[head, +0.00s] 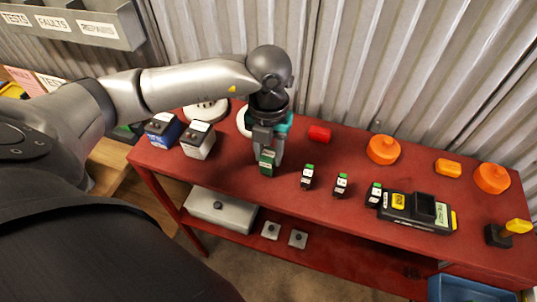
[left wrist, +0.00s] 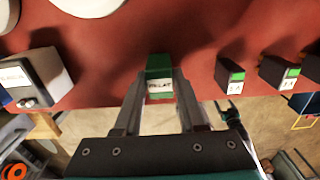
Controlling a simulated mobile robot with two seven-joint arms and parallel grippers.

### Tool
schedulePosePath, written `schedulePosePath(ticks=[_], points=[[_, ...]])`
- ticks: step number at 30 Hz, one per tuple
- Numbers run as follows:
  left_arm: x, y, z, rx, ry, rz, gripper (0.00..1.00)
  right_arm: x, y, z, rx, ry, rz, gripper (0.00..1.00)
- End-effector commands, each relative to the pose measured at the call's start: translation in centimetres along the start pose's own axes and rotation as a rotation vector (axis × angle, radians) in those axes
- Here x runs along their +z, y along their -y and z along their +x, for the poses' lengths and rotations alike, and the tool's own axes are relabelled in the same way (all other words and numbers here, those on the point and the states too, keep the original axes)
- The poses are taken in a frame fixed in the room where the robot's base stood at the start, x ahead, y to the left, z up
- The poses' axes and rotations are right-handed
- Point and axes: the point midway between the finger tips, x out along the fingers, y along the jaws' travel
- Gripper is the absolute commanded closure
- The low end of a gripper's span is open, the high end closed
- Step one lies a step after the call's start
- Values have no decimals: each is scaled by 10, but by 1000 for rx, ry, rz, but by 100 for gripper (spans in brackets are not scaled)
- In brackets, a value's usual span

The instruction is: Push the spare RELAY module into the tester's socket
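The spare RELAY module (head: 267,163) is a small green block with a white label. It sits between the fingertips of my left gripper (head: 267,150), which looks shut on it, over the front part of the red bench. In the left wrist view the module (left wrist: 159,66) shows its RELAY label, with a finger of the left gripper (left wrist: 160,84) on each side. The tester (head: 405,222) is a black unit with a yellow label and a raised dark block, further right on the bench. I cannot make out its socket clearly. My right gripper is out of view.
Several small black modules with green tops (head: 308,176) stand between my gripper and the tester. Blue (head: 163,130) and white (head: 198,141) boxes stand left. Orange round pieces (head: 383,150) and a red cylinder (head: 319,133) lie behind, near the corrugated wall. A yellow-handled lever (head: 516,227) stands far right.

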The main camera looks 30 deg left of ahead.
Motion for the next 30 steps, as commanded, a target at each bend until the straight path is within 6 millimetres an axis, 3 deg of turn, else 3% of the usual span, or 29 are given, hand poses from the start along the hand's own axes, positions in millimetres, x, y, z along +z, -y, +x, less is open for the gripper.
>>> schedulePosePath(ticks=[1, 10, 23, 30], points=[[0, 0, 0, 0, 0, 0, 67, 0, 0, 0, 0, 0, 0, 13], [0, 0, 0, 0, 1, 0, 100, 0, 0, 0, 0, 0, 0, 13], [0, 0, -2, 0, 1, 0, 100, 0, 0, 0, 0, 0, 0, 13], [2, 0, -22, -2, 5, -1, 100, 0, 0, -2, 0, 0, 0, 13]])
